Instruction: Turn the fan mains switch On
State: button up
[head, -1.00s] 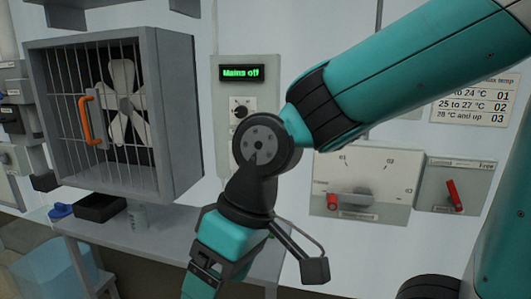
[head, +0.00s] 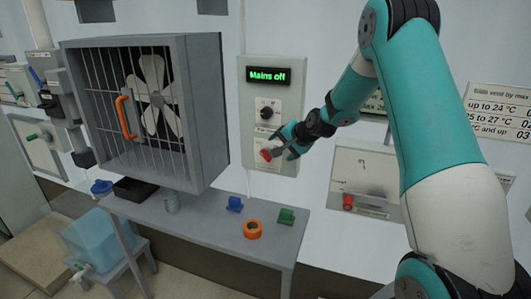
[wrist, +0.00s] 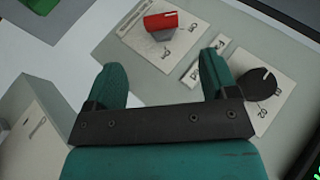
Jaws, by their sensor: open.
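The fan mains switch has a red handle (wrist: 160,20) on a grey hub, set on a pale plate with small markings. In the head view the red handle (head: 265,155) shows low on the grey panel, below a green display (head: 268,76) reading "Mains off". My gripper (wrist: 165,75) is open and empty. Its two teal fingers point toward the switch plate, and the handle lies beyond the fingertips, between their lines and apart from them. In the head view my gripper (head: 279,148) is at the panel, partly covering the switch.
A black rotary knob (head: 267,112) sits above the switch; it also shows beside the right finger in the wrist view (wrist: 262,83). A caged fan (head: 155,95) with an orange handle stands left. Several coloured pieces lie on the grey table (head: 190,222) below. Another panel (head: 362,175) is at right.

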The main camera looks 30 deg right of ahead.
aim_at(266, 156)
jog(key=p+x, duration=0.3)
jog(key=x, duration=0.8)
jog(key=shift+w+f, duration=0.15)
jog(key=shift+f, duration=0.05)
jog(key=shift+c, duration=0.4)
jog(key=c, duration=0.8)
jog(key=shift+c, duration=0.2)
